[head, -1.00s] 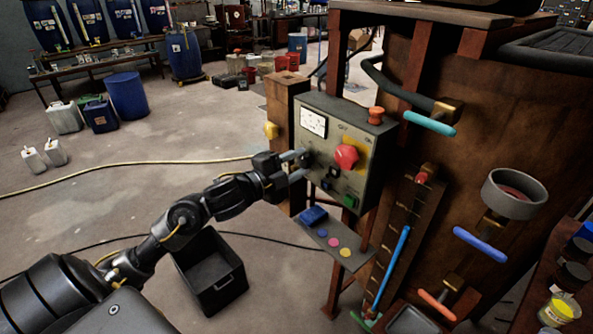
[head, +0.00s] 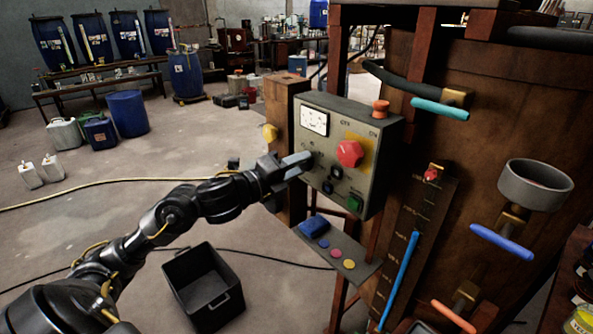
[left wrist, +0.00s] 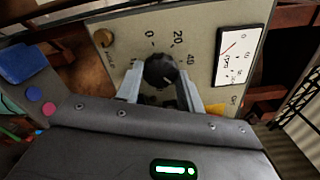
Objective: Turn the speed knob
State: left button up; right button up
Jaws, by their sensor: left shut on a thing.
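The speed knob (left wrist: 159,71) is a round black knob on a grey control panel (left wrist: 200,60), with the marks 0, 20 and 40 around it. My left gripper (left wrist: 172,92) has one finger on each side of the knob and is shut on it. In the head view my left gripper (head: 300,164) reaches the left part of the panel (head: 326,155), and its fingers hide most of the knob. The gauge (left wrist: 231,57) beside the knob has a red needle. My right gripper is not in view.
A shelf with a blue block (head: 314,226) is below. A black bin (head: 203,288) stands on the floor.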

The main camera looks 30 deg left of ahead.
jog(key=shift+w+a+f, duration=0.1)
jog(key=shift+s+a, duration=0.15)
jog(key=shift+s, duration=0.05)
pick_arm(q)
jog(key=o, duration=1)
jog(key=shift+s+a+f, duration=0.1)
jog(key=shift+s+f, duration=0.05)
jog(key=shift+s, duration=0.05)
jog(key=shift+p+v, duration=2.95)
jog(key=shift+v, duration=2.2)
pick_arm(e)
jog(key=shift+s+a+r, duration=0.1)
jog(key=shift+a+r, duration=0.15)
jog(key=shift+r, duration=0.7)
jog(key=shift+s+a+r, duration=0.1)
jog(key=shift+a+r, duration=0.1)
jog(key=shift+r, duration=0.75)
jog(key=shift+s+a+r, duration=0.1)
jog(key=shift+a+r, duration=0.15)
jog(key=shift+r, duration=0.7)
